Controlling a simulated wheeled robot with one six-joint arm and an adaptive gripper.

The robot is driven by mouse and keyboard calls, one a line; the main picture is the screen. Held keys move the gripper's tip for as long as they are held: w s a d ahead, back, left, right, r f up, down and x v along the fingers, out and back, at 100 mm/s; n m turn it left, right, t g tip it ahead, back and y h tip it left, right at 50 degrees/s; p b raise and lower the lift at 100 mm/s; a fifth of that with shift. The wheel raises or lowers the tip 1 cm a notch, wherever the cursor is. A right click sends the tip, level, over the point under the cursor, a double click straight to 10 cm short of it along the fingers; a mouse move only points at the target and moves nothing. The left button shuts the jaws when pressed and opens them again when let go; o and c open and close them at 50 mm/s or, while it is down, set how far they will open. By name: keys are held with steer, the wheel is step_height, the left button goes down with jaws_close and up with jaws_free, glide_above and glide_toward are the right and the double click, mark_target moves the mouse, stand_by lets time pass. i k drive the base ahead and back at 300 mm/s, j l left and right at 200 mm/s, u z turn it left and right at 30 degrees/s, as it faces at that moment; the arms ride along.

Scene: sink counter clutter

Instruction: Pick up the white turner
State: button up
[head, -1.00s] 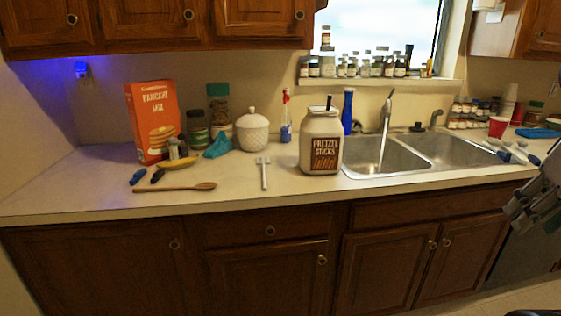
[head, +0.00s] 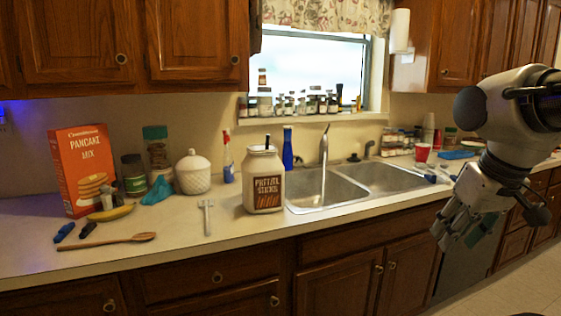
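The white turner (head: 207,218) lies flat on the counter in the head view, its slotted head toward the wall and its handle toward the front edge. It lies left of the pretzel sticks jar (head: 264,182) and right of the wooden spoon (head: 110,241), touching neither. My gripper (head: 455,232) hangs at the right side of the view, in front of the cabinets and well to the right of the turner. Its fingers point down and look apart, with nothing seen between them.
A white lidded canister (head: 193,173) stands behind the turner. The double sink (head: 330,190) is right of the jar. The counter around the turner's handle is clear.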

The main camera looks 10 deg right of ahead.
mark_target(208, 233)
steer(key=i+j+u, duration=0.45)
steer(key=i+u, duration=0.6)
steer(key=i, duration=0.2)
